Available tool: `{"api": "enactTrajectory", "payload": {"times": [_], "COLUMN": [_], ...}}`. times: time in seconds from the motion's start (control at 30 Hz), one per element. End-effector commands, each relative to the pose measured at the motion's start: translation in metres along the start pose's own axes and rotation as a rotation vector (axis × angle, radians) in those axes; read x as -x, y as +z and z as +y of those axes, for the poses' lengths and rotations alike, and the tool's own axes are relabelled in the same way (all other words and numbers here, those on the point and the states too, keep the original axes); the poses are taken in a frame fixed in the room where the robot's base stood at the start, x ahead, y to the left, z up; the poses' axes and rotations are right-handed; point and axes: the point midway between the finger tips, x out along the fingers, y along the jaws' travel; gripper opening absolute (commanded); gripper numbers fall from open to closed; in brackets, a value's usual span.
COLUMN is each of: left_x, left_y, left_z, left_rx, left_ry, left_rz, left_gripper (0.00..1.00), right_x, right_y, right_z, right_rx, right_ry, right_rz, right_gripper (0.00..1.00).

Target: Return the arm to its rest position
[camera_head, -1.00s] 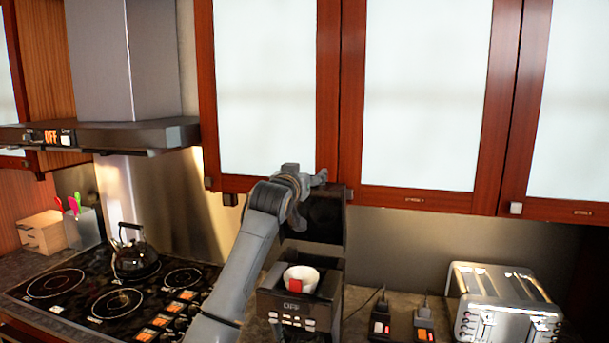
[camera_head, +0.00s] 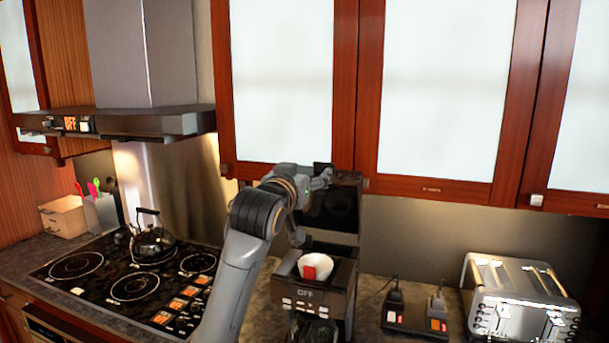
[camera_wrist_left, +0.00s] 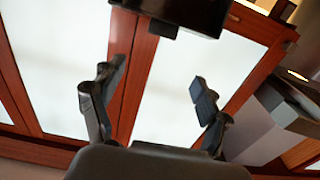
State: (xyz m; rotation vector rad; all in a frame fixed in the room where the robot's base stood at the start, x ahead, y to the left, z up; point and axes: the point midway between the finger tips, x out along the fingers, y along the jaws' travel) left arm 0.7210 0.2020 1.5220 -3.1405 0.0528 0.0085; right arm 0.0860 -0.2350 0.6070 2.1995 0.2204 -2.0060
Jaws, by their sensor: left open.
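My left arm rises from the bottom of the head view in front of the counter. Its gripper (camera_head: 318,180) is at the upper part of the dark coffee machine (camera_head: 322,285), just below the wall cabinets. In the left wrist view the two fingers (camera_wrist_left: 155,95) are spread wide with nothing between them. Cabinet doors (camera_wrist_left: 165,85) fill the space beyond the fingers. My right gripper is not in either view.
A stove (camera_head: 130,275) with a kettle (camera_head: 152,240) stands at the left under the range hood (camera_head: 150,122). A toaster (camera_head: 520,300) is at the right. Wall cabinets (camera_head: 440,95) hang above. A white cup-like piece with a red part (camera_head: 314,266) sits in the coffee machine.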

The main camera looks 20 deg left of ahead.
Motion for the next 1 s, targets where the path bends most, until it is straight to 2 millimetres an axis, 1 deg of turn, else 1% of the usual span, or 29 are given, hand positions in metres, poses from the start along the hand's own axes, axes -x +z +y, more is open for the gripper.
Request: {"api": "enactTrajectory", "payload": {"times": [0.13,0.4,0.47,0.53,0.57,0.67,0.7,0.77,0.8,0.87,0.9,0.97,1.0], "left_x": [0.006,0.006,0.006,0.008,0.009,0.02,0.027,0.043,0.054,0.075,0.091,0.117,0.137], "left_y": [0.0,0.0,0.006,0.023,0.035,0.091,0.119,0.163,0.191,0.233,0.259,0.297,0.321], "left_z": [0.0,0.0,0.0,0.0,0.001,0.002,0.002,0.003,0.004,0.005,0.005,0.006,0.007], "left_rx": [0.0,0.0,-0.001,-0.003,-0.005,-0.013,-0.019,-0.027,-0.032,-0.04,-0.046,-0.053,-0.057], "left_ry": [0.0,0.0,0.0,0.0,0.0,0.002,0.003,0.005,0.007,0.011,0.013,0.018,0.021], "left_rz": [0.0,-0.001,-0.009,-0.035,-0.054,-0.144,-0.191,-0.266,-0.316,-0.392,-0.444,-0.523,-0.576], "left_gripper": [0.75,0.75,0.75,0.75,0.75,0.75,0.75,0.75,0.75,0.75,0.75,0.75,0.75], "right_x": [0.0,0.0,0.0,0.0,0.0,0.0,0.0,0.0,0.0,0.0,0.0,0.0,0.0], "right_y": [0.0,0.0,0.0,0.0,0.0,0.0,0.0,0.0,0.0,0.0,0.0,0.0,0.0], "right_z": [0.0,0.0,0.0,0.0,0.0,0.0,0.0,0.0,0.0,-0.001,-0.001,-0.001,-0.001], "right_rx": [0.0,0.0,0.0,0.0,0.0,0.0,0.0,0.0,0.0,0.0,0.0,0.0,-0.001], "right_ry": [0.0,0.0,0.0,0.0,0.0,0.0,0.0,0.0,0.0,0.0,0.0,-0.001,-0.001], "right_rz": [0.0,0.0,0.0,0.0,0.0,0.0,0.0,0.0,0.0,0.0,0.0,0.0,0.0], "right_gripper": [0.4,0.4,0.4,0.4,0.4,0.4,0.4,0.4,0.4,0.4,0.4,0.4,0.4]}}
